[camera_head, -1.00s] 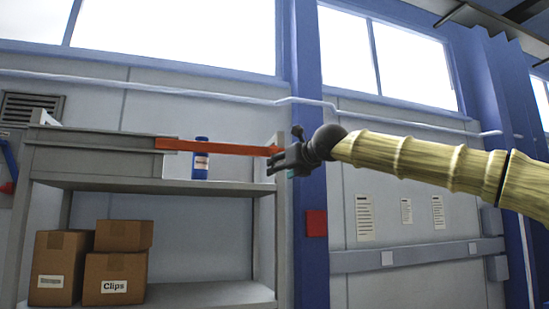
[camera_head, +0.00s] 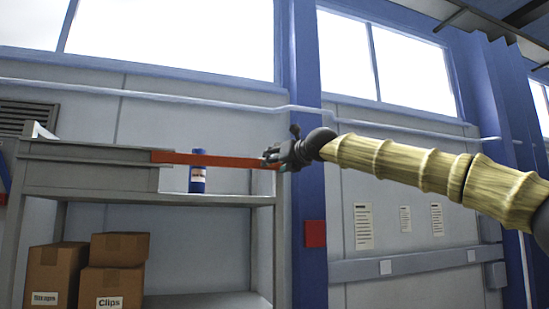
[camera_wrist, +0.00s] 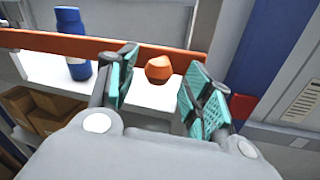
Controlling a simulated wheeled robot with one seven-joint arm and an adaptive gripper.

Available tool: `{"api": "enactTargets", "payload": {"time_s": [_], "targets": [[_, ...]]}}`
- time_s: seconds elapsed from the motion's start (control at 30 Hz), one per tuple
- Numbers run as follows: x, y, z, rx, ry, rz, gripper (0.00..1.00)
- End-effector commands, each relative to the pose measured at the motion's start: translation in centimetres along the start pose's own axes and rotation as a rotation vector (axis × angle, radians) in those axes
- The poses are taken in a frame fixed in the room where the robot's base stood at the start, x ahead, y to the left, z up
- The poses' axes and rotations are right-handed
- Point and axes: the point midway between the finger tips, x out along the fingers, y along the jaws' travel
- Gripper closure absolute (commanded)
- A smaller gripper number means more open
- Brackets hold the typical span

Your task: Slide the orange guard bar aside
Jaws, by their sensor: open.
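The orange guard bar (camera_head: 212,159) runs level across the front of the top shelf, from the grey box-like part at left to my gripper at right. My gripper (camera_head: 270,157) is at the bar's right end in the head view. In the wrist view the bar (camera_wrist: 60,43) crosses the upper part, and an orange rounded knob (camera_wrist: 158,68) on it shows between the tips of my open gripper (camera_wrist: 155,85). The fingers stand on either side of the knob with gaps, and I see no clear grip. A blue bottle (camera_head: 197,172) stands behind the bar; it also shows in the wrist view (camera_wrist: 72,30).
The grey shelf unit (camera_head: 110,152) holds cardboard boxes (camera_head: 118,262) on its lower level. A blue pillar (camera_head: 307,130) stands just right of the shelf.

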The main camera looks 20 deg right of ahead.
Motion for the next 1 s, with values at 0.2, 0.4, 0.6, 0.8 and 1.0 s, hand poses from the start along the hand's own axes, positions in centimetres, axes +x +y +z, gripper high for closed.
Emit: {"api": "enactTargets", "payload": {"time_s": [0.2, 0.4, 0.6, 0.8, 1.0], "targets": [[1.21, 0.05, 0.06, -0.001, -0.001, 0.000, 0.49], [1.30, 0.03, -0.02, -0.001, -0.001, 0.000, 0.49], [1.28, 0.03, -0.01, -0.001, -0.001, 0.000, 0.71], [1.27, 0.01, 0.00, -0.001, -0.001, 0.000, 1.00], [1.45, 0.30, -0.07, -0.002, -0.001, 0.001, 1.00]]}}
